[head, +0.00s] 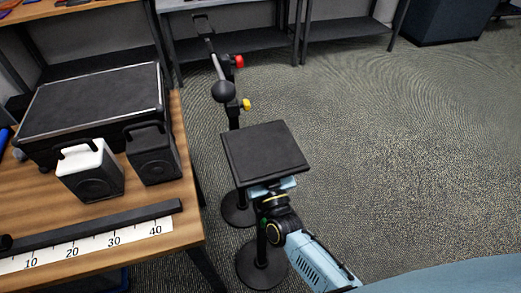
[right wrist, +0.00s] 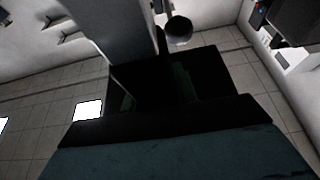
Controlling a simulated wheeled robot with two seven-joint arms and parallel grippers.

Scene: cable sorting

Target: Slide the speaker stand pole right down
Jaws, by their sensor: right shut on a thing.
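The speaker stand has a black square plate (head: 265,150) on top and a round black base (head: 262,265) on the floor. Its dark pole (head: 261,243) shows between my arm and the base. My right gripper (head: 270,187) is just under the plate, shut on the upper part of the stand's pole; the plate and wrist hide the fingertips and exact contact. The stand looks upright. In the right wrist view large dark shapes fill the middle, and I cannot make out the pole clearly. My left gripper is not in view.
Another black stand (head: 238,207) with red (head: 238,61) and yellow (head: 246,104) knobs and a black ball (head: 223,91) stands close behind. The wooden table (head: 185,190) at left holds speakers (head: 90,172), a black case (head: 92,105) and a ruler (head: 90,247). Carpet at right is clear.

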